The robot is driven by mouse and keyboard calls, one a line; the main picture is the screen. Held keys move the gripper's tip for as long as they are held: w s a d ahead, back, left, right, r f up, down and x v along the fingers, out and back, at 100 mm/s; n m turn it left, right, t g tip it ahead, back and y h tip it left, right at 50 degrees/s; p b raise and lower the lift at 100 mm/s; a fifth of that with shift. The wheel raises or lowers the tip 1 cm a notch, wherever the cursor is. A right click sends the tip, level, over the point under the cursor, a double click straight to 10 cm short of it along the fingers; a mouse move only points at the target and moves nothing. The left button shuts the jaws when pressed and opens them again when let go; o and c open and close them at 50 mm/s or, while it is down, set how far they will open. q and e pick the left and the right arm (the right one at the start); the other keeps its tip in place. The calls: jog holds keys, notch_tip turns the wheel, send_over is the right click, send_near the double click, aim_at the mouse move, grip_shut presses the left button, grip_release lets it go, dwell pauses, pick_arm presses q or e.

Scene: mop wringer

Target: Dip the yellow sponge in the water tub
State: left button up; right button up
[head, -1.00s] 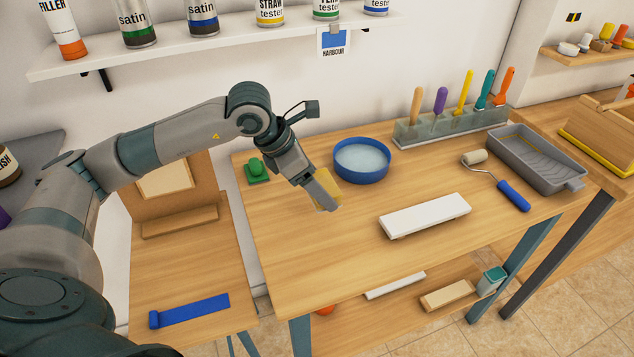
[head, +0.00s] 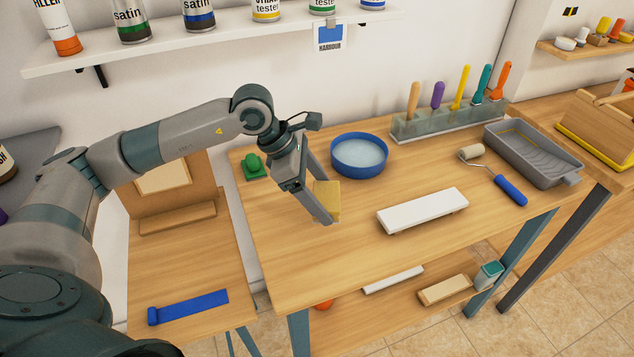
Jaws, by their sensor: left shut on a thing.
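The yellow sponge (head: 328,199) is between the fingers of my left gripper (head: 326,204), in front of and a little left of the tub. My left gripper is shut on it and points down toward the tabletop. I cannot tell whether the sponge touches the table. The water tub (head: 359,170) is a round blue basin with pale water (head: 359,154) in it, standing apart from the sponge. My right gripper is not in view.
A white board (head: 422,210) lies right of the sponge. A green object (head: 253,166) sits at the table's left edge. A clear rack (head: 436,124) of coloured handles, a paint roller (head: 500,177) and a grey tray (head: 535,156) are farther right.

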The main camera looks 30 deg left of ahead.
pick_arm(q)
jog(key=s+d+m+g, duration=0.1)
jog(key=m, duration=0.2)
jog(key=s+d+f+m+g, duration=0.1)
jog(key=m+g, duration=0.1)
jog(key=s+d+m+g, duration=0.1)
jog(key=m, duration=0.2)
jog(key=shift+s+d+f+m+g+h, duration=0.15)
jog(key=shift+d+f+m+g+h, duration=0.15)
jog(key=shift+f, duration=0.1)
jog(key=s+m+g+y, duration=0.1)
jog(key=m, duration=0.2)
jog(key=s+d+m+g+y, duration=0.1)
jog(key=m, duration=0.2)
jog(key=s+m+g, duration=0.1)
jog(key=m, duration=0.2)
jog(key=shift+s+d+r+y, duration=0.1)
jog(key=shift+d+y, duration=0.2)
jog(key=shift+y, duration=0.1)
jog(key=m+y, duration=0.1)
jog(key=s+m+g, duration=0.1)
jog(key=m, duration=0.1)
jog(key=shift+r+y, duration=0.3)
jog(key=shift+y, duration=0.1)
jog(key=shift+s+r+m+y, duration=0.15)
jog(key=shift+s+m+y, duration=0.15)
jog(key=shift+m, duration=0.4)
jog(key=shift+s+r+m+y, duration=0.15)
jog(key=shift+m+y, duration=0.15)
jog(key=shift+m, duration=0.4)
